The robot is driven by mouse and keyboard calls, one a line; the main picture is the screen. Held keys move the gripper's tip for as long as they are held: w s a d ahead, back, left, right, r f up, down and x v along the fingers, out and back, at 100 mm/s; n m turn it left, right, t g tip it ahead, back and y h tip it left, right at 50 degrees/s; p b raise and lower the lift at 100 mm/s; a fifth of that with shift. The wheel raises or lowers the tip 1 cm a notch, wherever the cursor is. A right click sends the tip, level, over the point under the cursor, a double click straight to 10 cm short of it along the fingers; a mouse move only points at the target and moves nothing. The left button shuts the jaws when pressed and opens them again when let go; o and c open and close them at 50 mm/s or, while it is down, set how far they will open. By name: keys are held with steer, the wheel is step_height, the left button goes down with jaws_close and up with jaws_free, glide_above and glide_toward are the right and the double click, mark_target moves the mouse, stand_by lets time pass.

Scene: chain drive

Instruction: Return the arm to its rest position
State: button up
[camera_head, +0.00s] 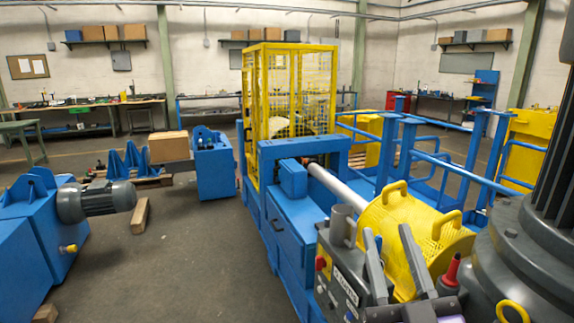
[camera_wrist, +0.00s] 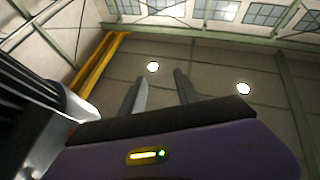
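My gripper (camera_head: 389,232) is at the lower right in the head view, its two dark grey fingers pointing up. The fingers are apart, with nothing visible between them. In the wrist view my gripper (camera_wrist: 158,74) is also open and empty, pointing up at the ceiling. In the head view the fingers stand in front of a yellow perforated guard (camera_head: 425,222) with handles. Whether they touch it cannot be told, but no grip on it shows. My large grey arm links fill the right edge.
A blue machine bench (camera_head: 293,235) with a silver shaft (camera_head: 336,188) stands beside the guard. A yellow mesh cage (camera_head: 290,90) is behind it, and blue railings (camera_head: 450,160) are at right. A grey motor (camera_head: 95,201) is at left. Open floor lies at centre left.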

steer(key=s+d+f+g, duration=0.2)
steer(key=s+f+g, duration=0.1)
steer(key=s+f, duration=0.6)
steer(key=s+d+f+m+g+h, duration=0.1)
steer(key=s+f+g, duration=0.2)
steer(key=s+f, duration=0.6)
steer(key=s+d+f+m+g, duration=0.1)
steer(key=s+d+f+g, duration=0.1)
steer(key=s+f, duration=0.7)
steer(key=s+g, duration=0.1)
steer(key=s, duration=0.7)
steer(key=shift+d+f+h, duration=0.2)
steer(key=shift+d+h, duration=0.1)
